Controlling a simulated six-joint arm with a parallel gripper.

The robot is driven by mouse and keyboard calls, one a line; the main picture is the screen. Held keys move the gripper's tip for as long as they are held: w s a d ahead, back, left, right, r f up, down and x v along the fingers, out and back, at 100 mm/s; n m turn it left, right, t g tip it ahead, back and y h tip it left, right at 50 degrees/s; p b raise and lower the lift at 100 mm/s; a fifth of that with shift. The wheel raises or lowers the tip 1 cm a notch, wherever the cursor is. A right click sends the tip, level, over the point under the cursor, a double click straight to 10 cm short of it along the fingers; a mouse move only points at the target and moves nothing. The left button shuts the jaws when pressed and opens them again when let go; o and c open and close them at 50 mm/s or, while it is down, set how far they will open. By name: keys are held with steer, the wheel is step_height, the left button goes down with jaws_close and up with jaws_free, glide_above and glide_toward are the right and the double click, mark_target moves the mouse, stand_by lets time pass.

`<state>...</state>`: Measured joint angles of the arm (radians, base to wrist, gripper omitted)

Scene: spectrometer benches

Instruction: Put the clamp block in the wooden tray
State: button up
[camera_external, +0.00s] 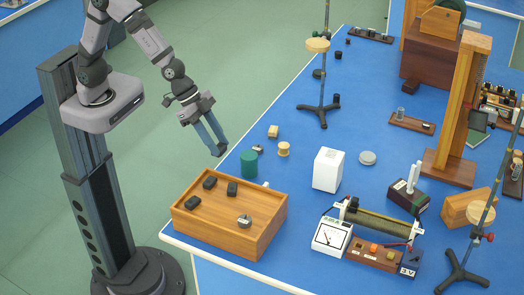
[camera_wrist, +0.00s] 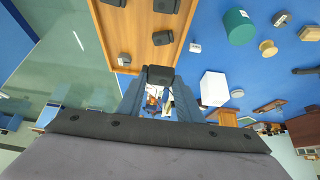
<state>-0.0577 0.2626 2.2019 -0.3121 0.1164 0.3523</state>
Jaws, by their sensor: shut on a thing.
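My gripper (camera_external: 217,149) is raised behind the wooden tray's far left side, high above it, with its fingers pointing down and right. In the wrist view my gripper (camera_wrist: 158,82) is shut on a dark block, the clamp block (camera_wrist: 158,74), at the fingertips. The block is hard to make out in the external view. The wooden tray (camera_external: 224,236) stands at the table's near left corner; part of it shows at the top of the wrist view (camera_wrist: 143,54). It contains several dark blocks, one of them (camera_external: 232,187) near the middle, and a grey knobbed weight (camera_external: 244,220).
A green cylinder (camera_external: 249,162) stands just behind the tray, with a wooden spool (camera_external: 284,149) beyond it. A white block (camera_external: 328,170) and a white meter (camera_external: 332,236) stand to the right. A rod stand (camera_external: 322,110) rises farther back. Open floor lies left of the table.

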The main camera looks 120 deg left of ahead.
steer(key=s+d+p, duration=0.4)
steer(key=d, duration=0.2)
steer(key=w+d+f, duration=0.4)
steer(key=w+d, duration=0.1)
steer(key=w, duration=0.3)
steer(key=shift+f+b, duration=2.75)
steer(key=shift+f, duration=2.4)
steer(key=shift+f, duration=0.2)
steer(key=o, duration=1.1)
